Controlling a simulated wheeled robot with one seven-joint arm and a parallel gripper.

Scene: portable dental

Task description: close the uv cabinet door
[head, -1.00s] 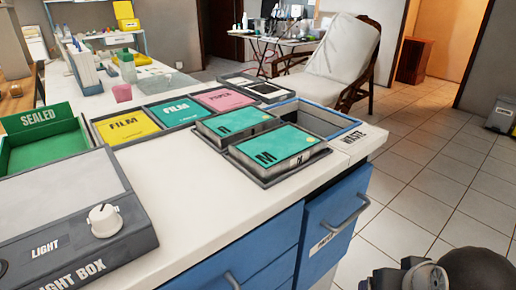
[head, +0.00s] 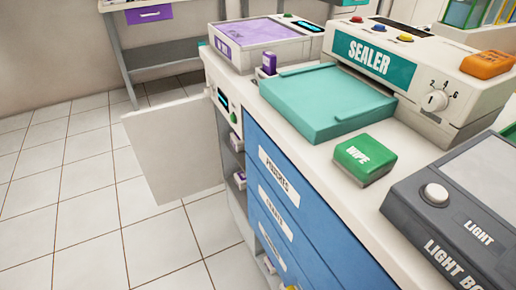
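The uv cabinet door appears to be the pale flat panel (head: 175,150) left of the counter in the head view. It stands swung open, out over the floor. The cabinet (head: 229,122) is at the far end of the blue drawers, with a small display and a green button on its front edge. Open shelves with small white and purple items show below the button. The cabinet's inside is mostly hidden by the angle. My gripper is not in view.
Blue labelled drawers (head: 275,205) run along the counter front, all looking shut. On top are a teal tray (head: 325,100), a green wipe box (head: 365,158), a sealer (head: 420,70) and a light box (head: 470,215). The tiled floor (head: 75,215) at left is clear.

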